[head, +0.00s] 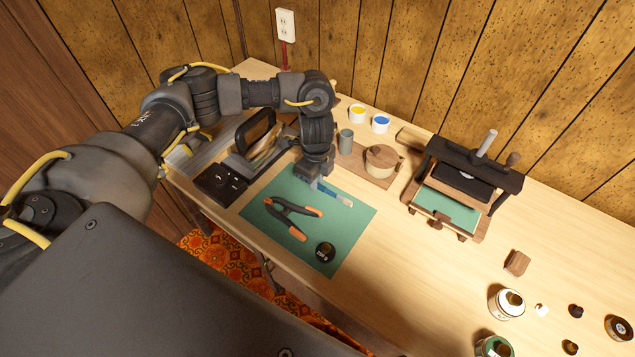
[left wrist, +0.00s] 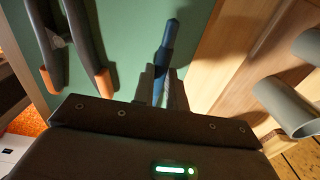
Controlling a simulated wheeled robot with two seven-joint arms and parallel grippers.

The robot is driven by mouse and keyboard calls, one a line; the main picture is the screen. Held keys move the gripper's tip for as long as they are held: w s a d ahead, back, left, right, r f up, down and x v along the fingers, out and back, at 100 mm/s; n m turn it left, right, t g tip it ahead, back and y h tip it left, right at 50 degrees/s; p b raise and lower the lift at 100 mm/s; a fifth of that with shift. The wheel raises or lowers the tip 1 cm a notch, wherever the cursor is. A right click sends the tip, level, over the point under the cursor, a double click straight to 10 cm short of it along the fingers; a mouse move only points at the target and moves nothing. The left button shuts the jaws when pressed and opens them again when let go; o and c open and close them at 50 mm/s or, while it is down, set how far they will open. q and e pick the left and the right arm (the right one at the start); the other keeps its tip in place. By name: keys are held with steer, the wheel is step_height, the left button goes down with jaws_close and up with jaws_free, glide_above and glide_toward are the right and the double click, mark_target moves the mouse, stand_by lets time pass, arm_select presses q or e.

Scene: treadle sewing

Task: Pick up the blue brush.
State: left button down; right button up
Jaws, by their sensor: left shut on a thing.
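The blue brush (head: 335,194) is at the upper part of the green mat (head: 353,232), with its pale bristle end pointing right in the head view. My left gripper (head: 313,178) is over its handle and shut on it. In the left wrist view the blue handle (left wrist: 166,45) runs up from between the fingers of my left gripper (left wrist: 161,85). I cannot tell whether the brush touches the mat. My right gripper is not in view.
A black clamp with orange tips (head: 291,213) and a dark round tin (head: 325,252) lie on the mat. A grey cylinder (head: 346,141) and a wooden pot (head: 381,160) stand behind on a board. A small press (head: 465,185) stands to the right.

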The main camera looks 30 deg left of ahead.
arm_select(q)
steer(key=r, duration=0.3)
steer(key=shift+s+r+p, duration=0.1)
steer(key=shift+s+p, duration=0.15)
steer(key=shift+p, duration=0.1)
steer(key=s+d+r, duration=0.2)
steer(key=s+r, duration=0.7)
steer(key=s, duration=0.4)
steer(key=shift+s, duration=0.2)
